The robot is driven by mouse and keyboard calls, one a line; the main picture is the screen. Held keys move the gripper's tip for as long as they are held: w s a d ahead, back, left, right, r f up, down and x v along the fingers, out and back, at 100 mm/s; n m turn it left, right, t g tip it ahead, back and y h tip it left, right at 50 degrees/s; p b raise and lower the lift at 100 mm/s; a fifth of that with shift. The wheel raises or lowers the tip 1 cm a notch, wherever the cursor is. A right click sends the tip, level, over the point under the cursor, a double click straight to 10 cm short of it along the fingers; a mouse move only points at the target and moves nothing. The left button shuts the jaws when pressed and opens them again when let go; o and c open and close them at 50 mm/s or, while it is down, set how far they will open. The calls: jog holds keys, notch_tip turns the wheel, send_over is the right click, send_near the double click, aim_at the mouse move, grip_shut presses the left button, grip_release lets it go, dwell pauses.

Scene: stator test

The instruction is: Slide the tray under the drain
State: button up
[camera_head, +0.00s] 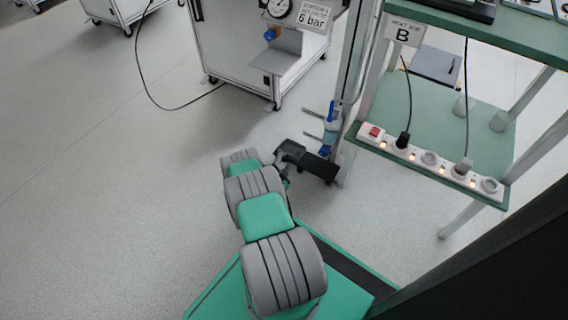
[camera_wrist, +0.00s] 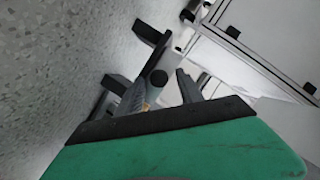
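A blue fitting (camera_head: 270,35), which may be the drain, sits on the front of the white cabinet below a pressure gauge. A grey plate (camera_head: 279,61) juts out below it; I cannot tell whether this is the tray. My gripper (camera_head: 318,158) is low over the floor, in front of the cabinet and apart from the grey plate, close to an upright post with blue fittings. In the wrist view my gripper (camera_wrist: 160,92) shows two dark fingers standing apart, with no object clearly held between them.
The white cabinet (camera_head: 235,50) stands on casters, with a "6 bar" sign (camera_head: 313,16). A green bench (camera_head: 480,30) marked B is at right, with a power strip (camera_head: 430,160) along its lower shelf. Open grey floor (camera_head: 100,180) lies left. A black cable crosses it.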

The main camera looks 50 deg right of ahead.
grip_shut()
dwell(1.2)
